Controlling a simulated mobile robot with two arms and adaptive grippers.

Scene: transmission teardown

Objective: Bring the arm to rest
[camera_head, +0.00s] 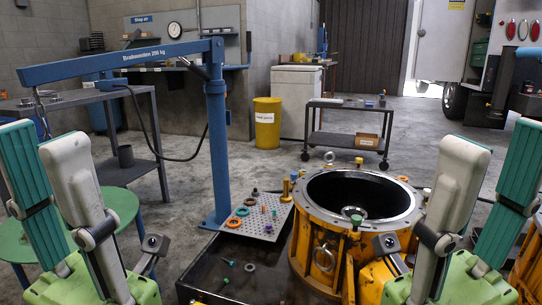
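My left gripper (41,138) is raised at the left edge of the head view, its fingers pointing up. Its two fingers stand apart with nothing between them. My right gripper (496,142) is raised at the right edge in a similar pose, also with its fingers apart and empty. Neither gripper appears to touch anything. The yellow transmission housing (313,216) stands between them, with its round dark opening facing up. Most of both arms is out of view.
A blue crane (216,140) stands behind the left gripper, its boom reaching left. A perforated plate (278,220) with small parts lies beside the housing, above a dark tray (205,268). A green round table (122,205) is behind the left gripper. A cart (347,142) stands farther back.

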